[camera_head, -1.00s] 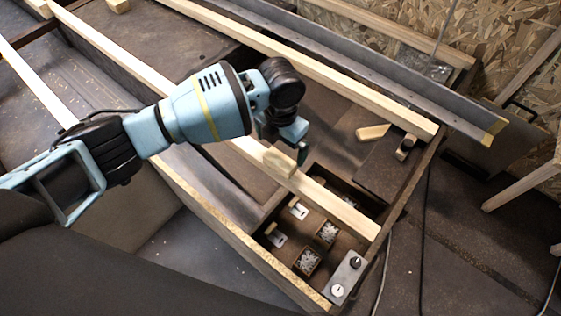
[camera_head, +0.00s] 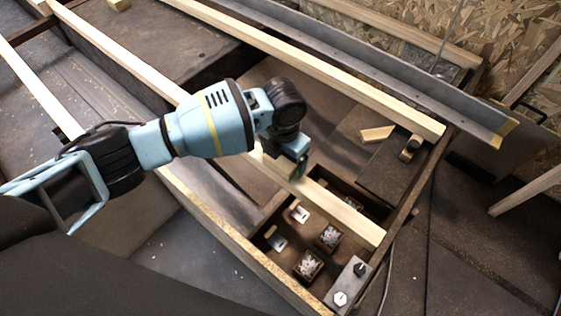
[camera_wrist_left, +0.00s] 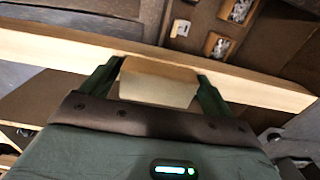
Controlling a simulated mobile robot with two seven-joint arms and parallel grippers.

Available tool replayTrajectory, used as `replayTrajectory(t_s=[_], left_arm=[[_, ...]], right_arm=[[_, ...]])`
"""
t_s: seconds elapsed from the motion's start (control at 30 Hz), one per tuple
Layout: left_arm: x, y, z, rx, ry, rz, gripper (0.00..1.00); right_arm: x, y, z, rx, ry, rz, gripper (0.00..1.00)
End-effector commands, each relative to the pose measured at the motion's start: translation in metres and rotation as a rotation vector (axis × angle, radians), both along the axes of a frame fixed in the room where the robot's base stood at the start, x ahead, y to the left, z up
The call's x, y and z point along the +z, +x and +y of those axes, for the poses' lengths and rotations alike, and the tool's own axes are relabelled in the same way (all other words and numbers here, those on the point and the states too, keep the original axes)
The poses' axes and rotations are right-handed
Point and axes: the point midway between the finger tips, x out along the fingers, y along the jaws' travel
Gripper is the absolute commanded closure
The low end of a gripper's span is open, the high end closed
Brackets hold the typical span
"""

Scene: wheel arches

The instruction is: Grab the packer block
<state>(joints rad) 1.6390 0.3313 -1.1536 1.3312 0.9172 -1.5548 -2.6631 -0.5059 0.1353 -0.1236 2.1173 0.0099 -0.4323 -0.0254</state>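The packer block is a short pale wooden block (camera_wrist_left: 158,83). In the left wrist view it lies between the two fingers of my left gripper (camera_wrist_left: 160,82), against the long pale timber beam (camera_wrist_left: 50,50). The fingers are open around the block, one on each side, with a thin dark gap visible at the left finger; firm contact cannot be made out. In the head view my left gripper (camera_head: 296,168) points down at the middle beam and hides most of the block. My right gripper is not in view.
Beyond the beam is a compartment box with small trays of white pieces (camera_head: 309,265) and a metal plate with two knobs (camera_head: 347,285). A loose wooden wedge (camera_head: 377,133) lies near a dark board (camera_head: 390,165). Other long beams (camera_head: 330,75) run alongside.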

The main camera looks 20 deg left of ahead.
Motion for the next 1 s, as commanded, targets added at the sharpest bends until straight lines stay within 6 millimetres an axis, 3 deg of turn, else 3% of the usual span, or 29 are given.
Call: replayTrajectory(t_s=[0.03,0.23,0.57,0.87,1.0], left_arm=[[0.000,0.000,0.000,0.000,0.000,0.000,0.20],[0.000,0.000,0.000,0.000,0.000,0.000,0.46],[0.004,0.000,0.000,0.000,0.000,-0.001,0.46],[0.039,0.001,0.000,0.000,-0.002,-0.003,0.46],[0.042,-0.024,-0.014,-0.006,-0.001,0.000,0.46]], right_arm=[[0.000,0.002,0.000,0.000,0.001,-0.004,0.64],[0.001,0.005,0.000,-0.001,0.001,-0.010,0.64],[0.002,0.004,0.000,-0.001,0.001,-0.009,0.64],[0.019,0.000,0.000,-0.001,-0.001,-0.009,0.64],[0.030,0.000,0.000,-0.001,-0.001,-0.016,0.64]])
